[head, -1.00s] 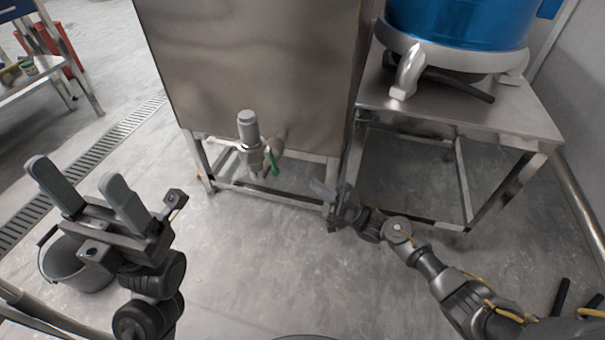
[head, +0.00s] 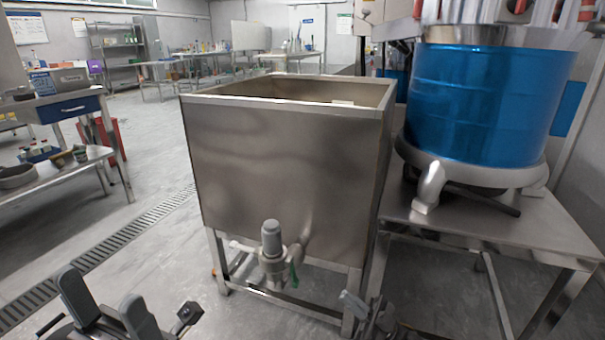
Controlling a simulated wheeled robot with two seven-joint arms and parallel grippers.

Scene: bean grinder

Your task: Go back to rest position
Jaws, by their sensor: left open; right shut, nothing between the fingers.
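My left gripper (head: 108,308) is at the lower left of the head view, its two grey fingers apart with nothing between them. My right gripper (head: 357,308) is at the bottom, just right of the middle, in front of the steel tank's right leg. It is shut and empty, and most of its arm is cut off by the lower edge. Both grippers are apart from the tank (head: 285,170).
The open steel tank stands ahead on legs, with a valve (head: 273,255) jutting out low at its front. A blue drum grinder (head: 485,105) stands on a steel table (head: 500,232) at the right. A floor drain grate (head: 110,250) runs along the left.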

